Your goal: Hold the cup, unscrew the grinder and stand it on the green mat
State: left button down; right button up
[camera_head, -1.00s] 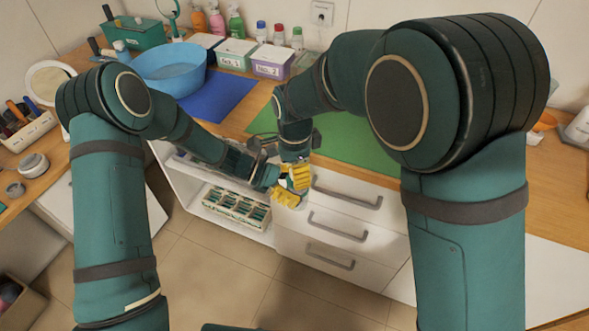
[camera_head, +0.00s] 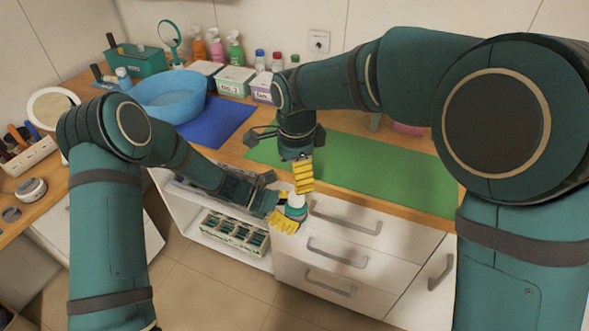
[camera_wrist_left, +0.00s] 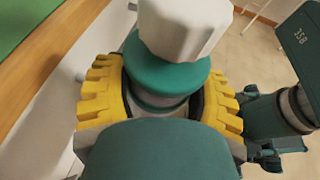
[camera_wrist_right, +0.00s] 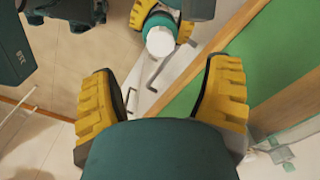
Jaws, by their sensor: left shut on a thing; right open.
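My left gripper (camera_head: 286,220) is shut on the cup (camera_wrist_left: 160,105), in front of the white drawers. In the left wrist view its yellow fingers hide most of the cup. The grinder sits upright on the cup, with a green collar (camera_wrist_left: 165,75) and a white faceted top (camera_wrist_left: 185,25). The top also shows in the head view (camera_head: 297,201) and the right wrist view (camera_wrist_right: 160,41). My right gripper (camera_head: 303,178) is open and empty, above and apart from the grinder. The green mat (camera_head: 375,172) lies on the counter behind, its visible middle bare.
White drawers with grey handles (camera_head: 337,252) stand just below the grippers. A blue mat (camera_head: 215,122) and a blue basin (camera_head: 170,95) are on the counter to the left. Labelled boxes (camera_head: 235,82) and bottles line the back. A crate (camera_head: 234,234) sits on the lower shelf.

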aim_at(296, 197)
notch_tip(296, 197, down, 10)
jog(key=shift+w+r, duration=0.1)
dwell(0.4)
grip_shut()
jog(key=n, duration=0.3)
dwell(0.3)
